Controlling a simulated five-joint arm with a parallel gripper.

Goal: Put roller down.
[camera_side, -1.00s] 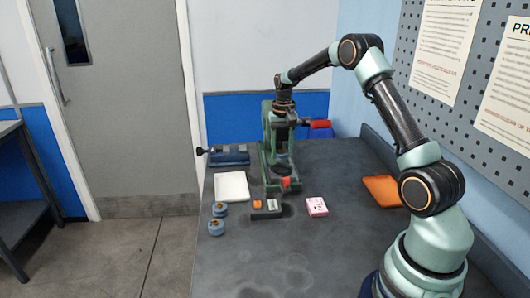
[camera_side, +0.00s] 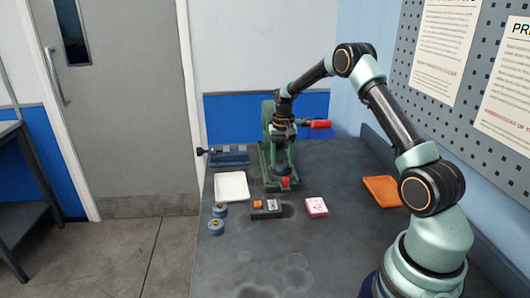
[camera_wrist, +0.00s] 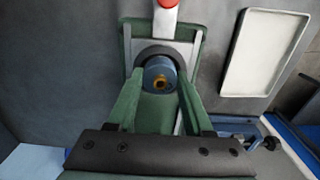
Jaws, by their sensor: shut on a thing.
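The roller (camera_wrist: 158,77), a short blue cylinder with a brass-coloured centre, sits between the fingertips of my gripper (camera_wrist: 160,72) in the wrist view. My gripper is shut on it. In the side view my gripper (camera_side: 282,142) points down in front of the green press (camera_side: 267,117), over its base (camera_side: 266,180). A dark round plate (camera_wrist: 149,52) shows around the roller in the wrist view. I cannot tell whether the roller touches the base.
A white tray (camera_side: 231,187) lies left of the press, with two blue cylinders (camera_side: 219,210) in front of it. A small dark holder (camera_side: 266,214), a pink box (camera_side: 316,206) and an orange tray (camera_side: 381,190) lie nearby. A red-handled lever (camera_side: 320,124) sticks out right.

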